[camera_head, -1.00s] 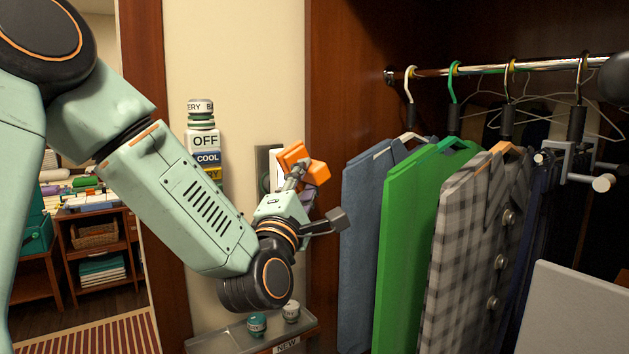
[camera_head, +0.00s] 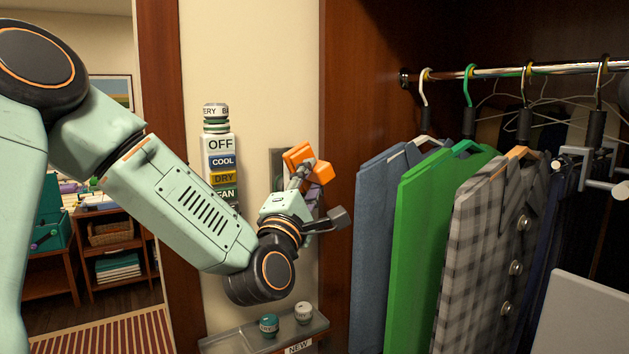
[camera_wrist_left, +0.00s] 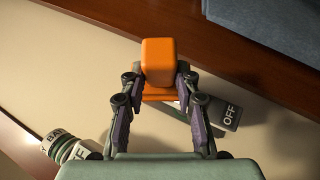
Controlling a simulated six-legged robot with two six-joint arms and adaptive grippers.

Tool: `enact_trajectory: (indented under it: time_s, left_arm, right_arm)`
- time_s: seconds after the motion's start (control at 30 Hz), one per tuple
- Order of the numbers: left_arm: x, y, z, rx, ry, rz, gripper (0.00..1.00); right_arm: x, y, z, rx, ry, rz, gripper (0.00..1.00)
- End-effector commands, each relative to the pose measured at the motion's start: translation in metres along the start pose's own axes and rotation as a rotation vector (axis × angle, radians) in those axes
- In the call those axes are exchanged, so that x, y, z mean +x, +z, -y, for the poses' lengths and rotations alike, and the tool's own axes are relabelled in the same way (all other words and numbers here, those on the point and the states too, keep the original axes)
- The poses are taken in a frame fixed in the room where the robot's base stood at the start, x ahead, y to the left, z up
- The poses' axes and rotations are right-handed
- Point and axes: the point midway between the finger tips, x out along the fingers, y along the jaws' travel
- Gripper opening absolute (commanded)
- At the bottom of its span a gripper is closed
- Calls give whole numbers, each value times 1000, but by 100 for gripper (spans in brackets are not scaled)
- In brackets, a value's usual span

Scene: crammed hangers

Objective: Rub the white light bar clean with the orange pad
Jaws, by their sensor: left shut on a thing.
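The orange pad (camera_head: 307,162) is a blocky piece held in my left gripper (camera_head: 302,178), which is shut on it. In the left wrist view the pad (camera_wrist_left: 158,65) stands up between the two fingers (camera_wrist_left: 158,98). Behind the pad, a grey wall panel (camera_head: 276,168) shows in the head view. The wrist view shows a grey panel end marked OFF (camera_wrist_left: 228,113) just right of the fingers. The white light bar cannot be made out now; the pad and gripper cover that area. Whether the pad touches it, I cannot tell.
A label stack (camera_head: 221,160) is on the cream wall left of the panel. Below is a shelf (camera_head: 250,338) with two small round items. Right of a wooden edge, crammed clothes (camera_head: 430,250) hang from a chrome rail (camera_head: 450,75).

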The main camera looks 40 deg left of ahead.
Motion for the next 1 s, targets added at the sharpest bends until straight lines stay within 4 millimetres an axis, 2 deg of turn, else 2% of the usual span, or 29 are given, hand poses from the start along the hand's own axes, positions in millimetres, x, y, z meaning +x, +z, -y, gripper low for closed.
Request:
enact_trajectory:
  time_s: [1.0]
  left_arm:
    - [7,-8,0,-1,0,0,0]
  right_arm:
    - [-3,0,0,0,0,0,40]
